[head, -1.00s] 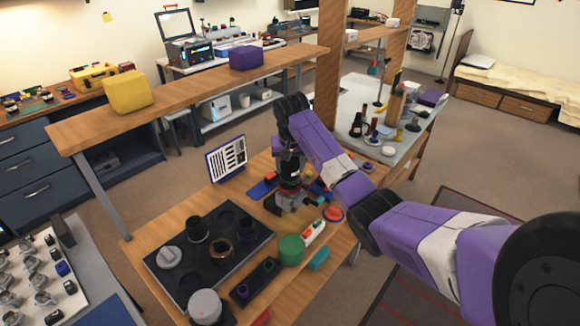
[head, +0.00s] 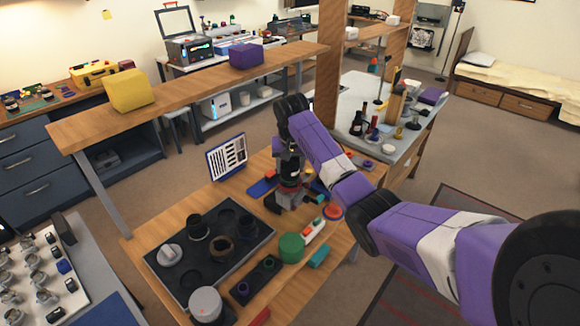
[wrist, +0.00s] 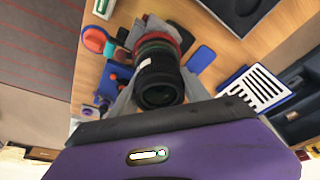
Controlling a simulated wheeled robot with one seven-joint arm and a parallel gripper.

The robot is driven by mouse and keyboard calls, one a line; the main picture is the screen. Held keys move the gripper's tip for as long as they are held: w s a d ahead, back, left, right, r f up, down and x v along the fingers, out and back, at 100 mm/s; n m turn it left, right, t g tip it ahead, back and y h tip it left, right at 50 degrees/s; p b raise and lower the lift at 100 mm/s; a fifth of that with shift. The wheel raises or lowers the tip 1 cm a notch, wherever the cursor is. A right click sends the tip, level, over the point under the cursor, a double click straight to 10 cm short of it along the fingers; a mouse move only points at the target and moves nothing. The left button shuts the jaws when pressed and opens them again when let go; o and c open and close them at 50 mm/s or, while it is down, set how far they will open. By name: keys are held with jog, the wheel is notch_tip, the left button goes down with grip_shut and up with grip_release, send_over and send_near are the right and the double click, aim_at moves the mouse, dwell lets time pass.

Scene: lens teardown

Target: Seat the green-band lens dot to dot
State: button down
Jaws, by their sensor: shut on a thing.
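My gripper (head: 289,200) is low over the middle of the wooden bench. In the wrist view, its grey fingers (wrist: 158,98) stand on either side of a black cylindrical lens (wrist: 160,82). The gripper is shut on this lens. A green band (wrist: 155,42) and a red ring (wrist: 178,37) show near the lens's far end. The lens's far end and what it touches are hidden, and no alignment dot is clear.
A dark tray (head: 188,226) with several round parts lies left. A green cylinder (head: 291,247) and a small dark holder (head: 257,280) stand in front. A blue-framed chart (head: 227,156) stands behind. A red-orange disc (head: 332,212) and a teal block (head: 319,256) are right of my gripper.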

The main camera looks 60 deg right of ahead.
aim_at(290, 162)
jog(key=shift+f, duration=0.45)
dwell(0.6)
jog(key=shift+c, duration=2.2)
grip_release()
jog(key=shift+b+v, duration=0.6)
jog(key=shift+v, duration=3.3)
jog(key=shift+d, duration=0.1)
